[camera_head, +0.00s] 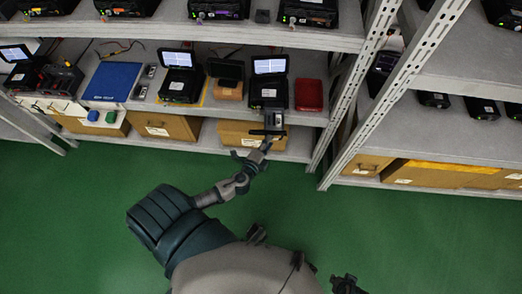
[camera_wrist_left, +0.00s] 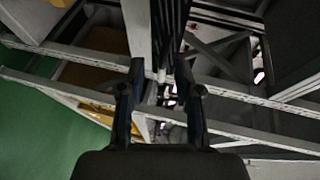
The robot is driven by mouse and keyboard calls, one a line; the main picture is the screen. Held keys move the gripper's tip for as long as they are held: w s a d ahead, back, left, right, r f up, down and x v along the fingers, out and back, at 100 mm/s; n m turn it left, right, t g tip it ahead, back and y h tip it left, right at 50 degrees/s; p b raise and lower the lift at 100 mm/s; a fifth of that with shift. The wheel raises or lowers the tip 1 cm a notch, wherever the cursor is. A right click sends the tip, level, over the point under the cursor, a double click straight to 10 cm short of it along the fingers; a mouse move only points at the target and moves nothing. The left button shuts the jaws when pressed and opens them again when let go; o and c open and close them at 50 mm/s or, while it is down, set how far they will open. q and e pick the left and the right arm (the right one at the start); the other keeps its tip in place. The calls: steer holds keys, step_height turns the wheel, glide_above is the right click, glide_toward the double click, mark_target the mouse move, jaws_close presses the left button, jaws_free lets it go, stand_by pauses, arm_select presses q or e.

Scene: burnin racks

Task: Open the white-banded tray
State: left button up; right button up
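My left gripper (camera_head: 272,124) reaches up to the front edge of the middle shelf, just below a black device (camera_head: 268,92) with a raised, lit screen. In the left wrist view its two fingers (camera_wrist_left: 159,70) stand apart, with dark upright slats beyond them. I see nothing clearly held between them. I cannot make out for sure which thing is the white-banded tray; a white upright strip (camera_wrist_left: 138,30) shows beyond the left finger. My right gripper (camera_head: 346,284) is a small dark shape at the bottom edge, away from the shelves; its fingers are unclear.
The shelf (camera_head: 225,113) also bears another black device (camera_head: 180,78) with a lit screen, a blue panel (camera_head: 112,81) and a red case (camera_head: 309,95). Cardboard boxes (camera_head: 166,127) stand below. A perforated rack post (camera_head: 362,75) rises right of my left gripper. The green floor (camera_head: 400,240) is clear.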

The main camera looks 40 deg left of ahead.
arm_select(q)
steer(key=v, duration=1)
arm_select(e)
steer(key=shift+d, duration=0.1)
arm_select(q)
steer(key=shift+f, duration=0.1)
steer(key=s+a+f+n+g+y+p, duration=0.1)
steer(key=s+f+n+g+p, duration=0.2)
steer(key=f, duration=0.5)
steer(key=s+a+f+n+g+p, duration=0.1)
steer(key=s+f+n+g, duration=0.35)
steer(key=f, duration=0.25)
steer(key=s+d+f+n+g+h+p, duration=0.2)
steer(key=s+d+f+n+g, duration=0.3)
steer(key=s+d+f, duration=0.4)
steer(key=s+f+g+h, duration=0.1)
steer(key=s, duration=0.1)
steer(key=shift+s+f+h+p, duration=0.3)
steer(key=shift+f, duration=0.05)
arm_select(e)
steer(key=s+f, duration=0.4)
steer(key=f, duration=1.3)
steer(key=shift+d+g, duration=0.2)
steer(key=shift+g, duration=0.1)
